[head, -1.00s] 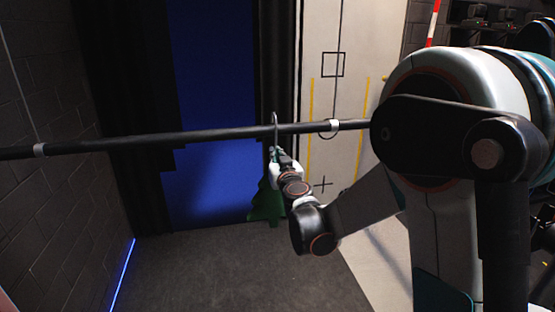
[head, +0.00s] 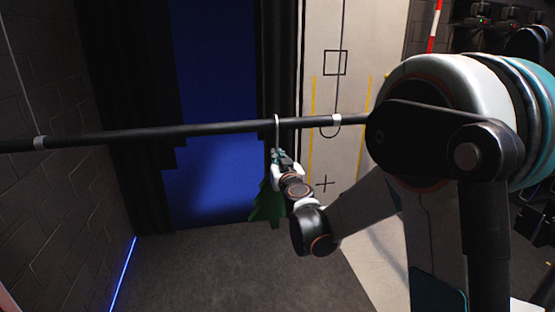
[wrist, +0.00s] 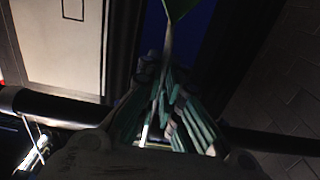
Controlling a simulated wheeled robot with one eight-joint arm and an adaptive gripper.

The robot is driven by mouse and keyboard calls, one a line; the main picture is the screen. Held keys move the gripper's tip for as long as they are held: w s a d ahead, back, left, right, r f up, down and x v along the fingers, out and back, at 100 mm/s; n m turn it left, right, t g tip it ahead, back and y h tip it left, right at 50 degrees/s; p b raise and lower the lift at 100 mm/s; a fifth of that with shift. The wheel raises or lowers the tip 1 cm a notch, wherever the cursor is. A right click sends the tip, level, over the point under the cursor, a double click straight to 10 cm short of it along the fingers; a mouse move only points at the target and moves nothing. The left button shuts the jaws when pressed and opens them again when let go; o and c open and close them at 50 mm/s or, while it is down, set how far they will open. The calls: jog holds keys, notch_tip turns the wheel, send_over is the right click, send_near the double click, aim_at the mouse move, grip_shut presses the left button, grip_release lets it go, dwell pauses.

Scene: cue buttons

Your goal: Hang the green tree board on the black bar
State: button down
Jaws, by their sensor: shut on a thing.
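The black bar (head: 130,136) runs level across the head view, and it shows on both sides of my gripper in the wrist view (wrist: 270,141). My gripper (head: 281,158) is just below the bar, shut on the green tree board (head: 266,206). The board hangs below the bar, partly hidden behind my gripper and wrist. Its pale hook (head: 277,130) rises to just above the bar and crosses it in the picture. I cannot tell whether the hook rests on the bar. In the wrist view, part of the board (wrist: 180,8) shows beyond the teal fingers (wrist: 160,88).
A cable loops beside the right one. Dark curtains and a blue panel (head: 215,180) stand behind. A brick wall (head: 50,220) is at left.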

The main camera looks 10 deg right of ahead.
jog(key=c, duration=1.7)
grip_release()
jog(key=shift+s, duration=0.1)
jog(key=o, duration=0.5)
jog(key=s, duration=1.1)
dwell(0.4)
